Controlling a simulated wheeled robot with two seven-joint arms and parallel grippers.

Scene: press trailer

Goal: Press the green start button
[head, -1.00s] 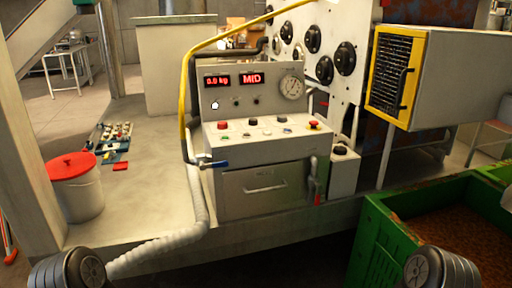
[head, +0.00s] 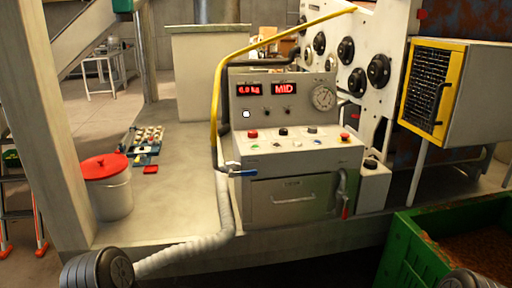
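The grey control console (head: 300,158) stands in the middle of the head view. Its sloped top carries two rows of small controls. A small green spot (head: 255,146), which looks like the green button, lies at the left of the front row, below a red button (head: 253,134). A red mushroom button (head: 345,137) with yellow under it sits at the right end. Neither gripper shows in this view, and nothing touches the console's buttons.
A yellow pipe (head: 217,100) and a blue-handled valve (head: 240,173) run along the console's left side. A white hose (head: 190,252) crosses the floor. A red-lidded bucket (head: 108,188) stands left, a green bin (head: 402,250) front right, a yellow-framed heater (head: 432,88) right.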

